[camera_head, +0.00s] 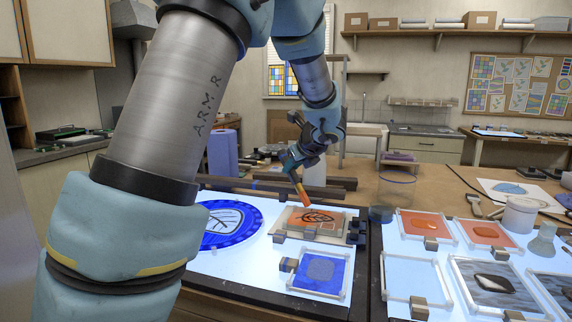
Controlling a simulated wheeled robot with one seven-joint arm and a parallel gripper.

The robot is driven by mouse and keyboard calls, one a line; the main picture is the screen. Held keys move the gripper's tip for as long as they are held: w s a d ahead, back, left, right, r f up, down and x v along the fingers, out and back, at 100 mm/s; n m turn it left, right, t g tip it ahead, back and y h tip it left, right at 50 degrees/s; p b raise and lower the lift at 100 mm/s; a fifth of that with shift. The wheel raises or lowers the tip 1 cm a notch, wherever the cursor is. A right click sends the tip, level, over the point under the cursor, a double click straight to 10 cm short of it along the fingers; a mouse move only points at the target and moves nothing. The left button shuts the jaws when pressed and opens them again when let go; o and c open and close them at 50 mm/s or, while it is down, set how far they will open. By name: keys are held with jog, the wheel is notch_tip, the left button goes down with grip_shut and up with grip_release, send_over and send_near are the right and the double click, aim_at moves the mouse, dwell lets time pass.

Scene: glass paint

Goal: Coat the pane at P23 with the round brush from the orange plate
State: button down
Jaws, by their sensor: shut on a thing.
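My gripper (291,158) is shut on a brush (301,190) with an orange lower part, held tilted with its lower end down. The lower end is over or at a pane with an orange area and a dark leaf outline (316,219); I cannot tell whether it touches. That pane lies on the lit table (262,276). No P23 label is readable, so I cannot tell which pane it names. Orange framed panes (421,222) (487,231) lie on the right; I cannot tell which thing is the orange plate.
A blue framed pane (335,285) lies in front of the leaf pane, and a blue round piece (253,214) lies left. Clear (403,274) and dark streaky (466,270) panes lie right. A clear jar (397,188) and white pot (519,216) stand behind them.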

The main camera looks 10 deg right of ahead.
jog(key=s+d, duration=0.7)
jog(key=s, duration=0.1)
jog(key=w+d+p, duration=0.2)
jog(key=w, duration=0.2)
jog(key=s+a+b, duration=0.1)
jog(key=a+b, duration=0.2)
jog(key=a, duration=0.4)
jog(key=shift+s, duration=0.4)
jog(key=shift+a, duration=0.1)
jog(key=shift+f, duration=0.25)
jog(key=shift+f+b, duration=0.25)
jog(key=shift+b, duration=0.2)
dwell(0.4)
dwell(0.3)
